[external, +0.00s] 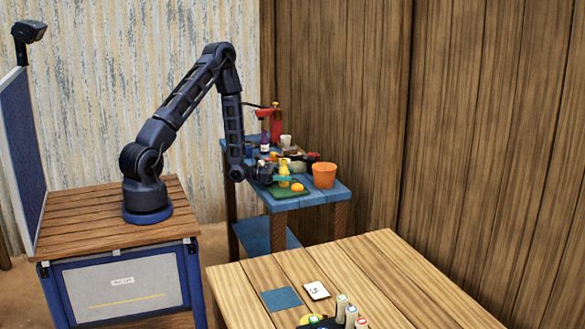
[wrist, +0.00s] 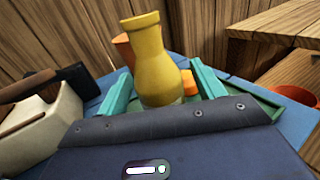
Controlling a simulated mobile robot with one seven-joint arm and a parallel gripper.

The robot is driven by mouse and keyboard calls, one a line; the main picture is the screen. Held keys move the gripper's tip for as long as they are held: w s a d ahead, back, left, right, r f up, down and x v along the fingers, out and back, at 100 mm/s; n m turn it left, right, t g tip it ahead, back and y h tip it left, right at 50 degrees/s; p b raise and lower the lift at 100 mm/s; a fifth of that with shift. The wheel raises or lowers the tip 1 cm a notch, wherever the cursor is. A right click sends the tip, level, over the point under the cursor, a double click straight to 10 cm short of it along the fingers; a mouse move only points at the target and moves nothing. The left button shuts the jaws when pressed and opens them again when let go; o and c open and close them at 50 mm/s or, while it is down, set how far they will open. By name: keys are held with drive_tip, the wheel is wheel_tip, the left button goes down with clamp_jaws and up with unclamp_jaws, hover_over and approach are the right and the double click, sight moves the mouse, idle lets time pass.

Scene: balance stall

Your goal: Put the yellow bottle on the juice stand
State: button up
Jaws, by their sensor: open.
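The yellow bottle (external: 284,168) stands upright on the blue table, by a green board. In the wrist view the yellow bottle (wrist: 153,58) rises between the two teal fingers of my gripper (wrist: 160,80). The fingers are apart, with a visible gap on at least the left side, and the bottle's base is partly hidden behind the gripper body. In the external view my gripper (external: 279,178) is low at the bottle. I cannot tell which thing is the juice stand.
The blue table (external: 312,200) is crowded: an orange bucket (external: 324,175), an orange fruit (external: 297,187), a dark bottle (external: 265,143) and a red dispenser (external: 276,122). A wooden table (external: 390,275) in front holds a blue square (external: 281,299), a card (external: 317,290) and several small bottles.

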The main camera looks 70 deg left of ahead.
drive_tip(key=shift+w+d, duration=0.35)
drive_tip(key=shift+w, duration=0.25)
drive_tip(key=c, duration=1.3)
drive_tip(key=shift+r, duration=0.15)
wheel_tip(320, 180, up, 19)
drive_tip(key=shift+w+d+f+n+t+y, duration=0.25)
drive_tip(key=shift+w+d+f+n+y, duration=0.3)
drive_tip(key=shift+w+d+f, duration=0.85)
drive_tip(key=shift+w+d+f+n+t+y, duration=0.3)
drive_tip(key=shift+w+d+f+y, duration=0.45)
drive_tip(key=shift+w+f, duration=1.15)
drive_tip(key=shift+w+d+f+n+t+y, duration=0.25)
drive_tip(key=shift+w+d+f+n+y, duration=0.3)
drive_tip(key=shift+w+d+f, duration=1.1)
drive_tip(key=shift+w+a+r, duration=0.45)
drive_tip(key=shift+a+r, duration=0.05)
drive_tip(key=shift+a, duration=0.1)
